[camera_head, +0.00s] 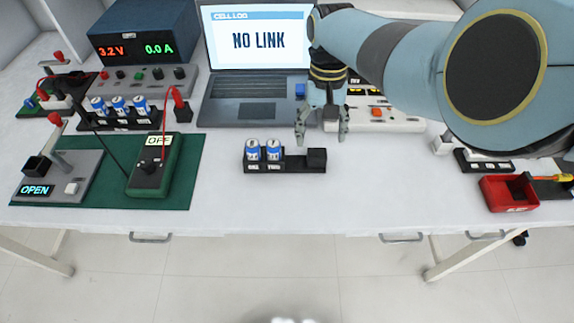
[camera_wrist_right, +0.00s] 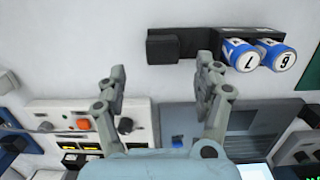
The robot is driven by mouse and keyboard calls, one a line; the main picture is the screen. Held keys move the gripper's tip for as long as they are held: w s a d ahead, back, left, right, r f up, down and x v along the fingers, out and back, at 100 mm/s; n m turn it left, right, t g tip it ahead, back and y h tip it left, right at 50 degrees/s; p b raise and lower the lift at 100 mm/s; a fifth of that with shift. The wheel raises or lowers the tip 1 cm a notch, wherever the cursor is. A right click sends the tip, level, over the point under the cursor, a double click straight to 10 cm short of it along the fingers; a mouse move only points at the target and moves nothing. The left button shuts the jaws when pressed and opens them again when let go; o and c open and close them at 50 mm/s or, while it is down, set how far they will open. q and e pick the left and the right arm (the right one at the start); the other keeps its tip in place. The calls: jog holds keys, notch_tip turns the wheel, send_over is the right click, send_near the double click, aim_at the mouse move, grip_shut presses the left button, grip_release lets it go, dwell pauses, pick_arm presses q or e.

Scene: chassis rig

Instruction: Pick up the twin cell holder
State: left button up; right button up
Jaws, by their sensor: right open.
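The twin cell holder (camera_head: 300,167) is a low black tray on the white table, in the middle of the head view. Two blue-and-white cells stand upright in its left part, and a black block rises at its right end. My right gripper (camera_head: 322,138) is open and empty, fingers pointing down, just behind the holder's right end. In the right wrist view the holder (camera_wrist_right: 190,42) lies at the top, beyond the open fingers (camera_wrist_right: 162,68), with its cells (camera_wrist_right: 258,54) at upper right. No contact with the holder shows. My left gripper is not in view.
A laptop (camera_head: 258,40) stands behind the holder. A green mat (camera_head: 185,185) with a tester and a switch lies left. A rack of several cells (camera_head: 120,115) stands at back left. A red bin (camera_head: 508,195) sits right. The table around the holder is clear.

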aim_at(317, 152)
jog(key=f+b, duration=0.1)
jog(key=f, duration=0.1)
jog(key=f+b, duration=0.2)
jog(key=s+f+b, duration=0.1)
jog(key=f, duration=0.1)
jog(key=shift+a+f+b, duration=0.15)
jog(key=shift+f+b, duration=0.25)
jog(key=shift+w+r, duration=0.1)
jog(key=shift+r, duration=0.05)
jog(key=shift+c, duration=0.5)
jog(key=c, duration=1.2)
